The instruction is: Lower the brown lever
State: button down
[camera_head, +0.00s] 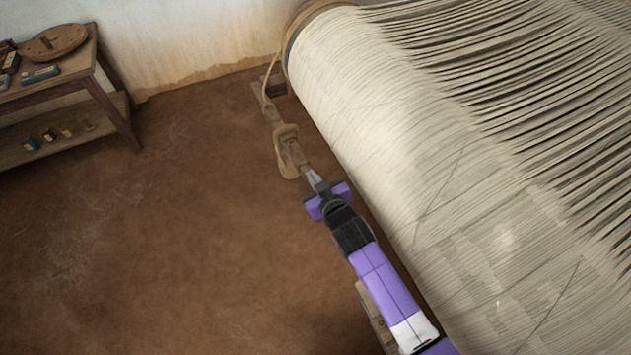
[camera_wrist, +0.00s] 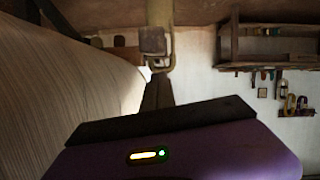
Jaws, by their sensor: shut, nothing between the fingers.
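The brown lever (camera_head: 293,152) is a long wooden bar beside the big warp roll. It slopes from the wall side toward my arm, with a tan rope (camera_head: 286,165) looped around it. My gripper (camera_head: 315,179) is shut and empty at the lever's near end. I cannot tell whether the fingertips touch the wood.
The roll of pale warp threads (camera_head: 390,150) fills the right side, close to my arm. A wooden post (camera_head: 372,315) shows partly under my arm. A wooden table (camera_head: 90,70) with a round board and small items stands at the upper left. The brown floor (camera_head: 170,240) is clear.

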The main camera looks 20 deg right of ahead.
jog(key=shift+s+d+f, duration=0.1)
jog(key=shift+d+f, duration=0.05)
jog(key=shift+f, duration=0.4)
jog(key=shift+s+d+f, duration=0.1)
jog(key=shift+f, duration=0.45)
